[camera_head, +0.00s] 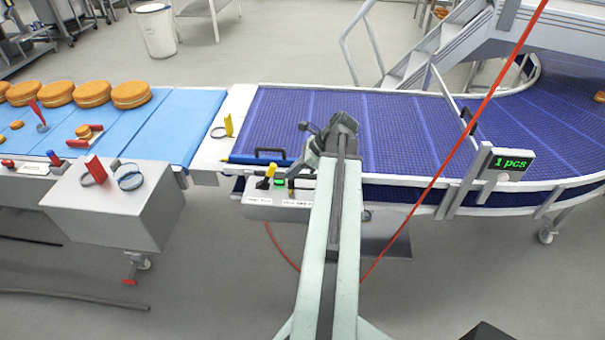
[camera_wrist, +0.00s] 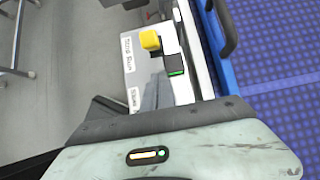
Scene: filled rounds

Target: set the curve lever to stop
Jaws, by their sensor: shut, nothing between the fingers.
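A small grey control box (camera_head: 262,212) hangs at the near side of the blue curve conveyor. A yellow-knobbed lever (camera_head: 268,172) stands on it, tilted a little; its yellow knob also shows in the wrist view (camera_wrist: 150,40). A small green-lit display (camera_head: 281,182) sits beside it, also in the wrist view (camera_wrist: 175,73). White labels (camera_wrist: 130,52) lie on the box, too small to read surely. My gripper (camera_head: 303,162) is shut and empty, just right of the yellow lever and above the box; its fingertips are hard to make out.
A blue bar handle (camera_head: 258,160) runs along the conveyor edge behind the box. A yellow piece (camera_head: 228,125) stands on the white plate. A red cable (camera_head: 455,155) crosses at right. A counter (camera_head: 508,164) reads "1 pcs".

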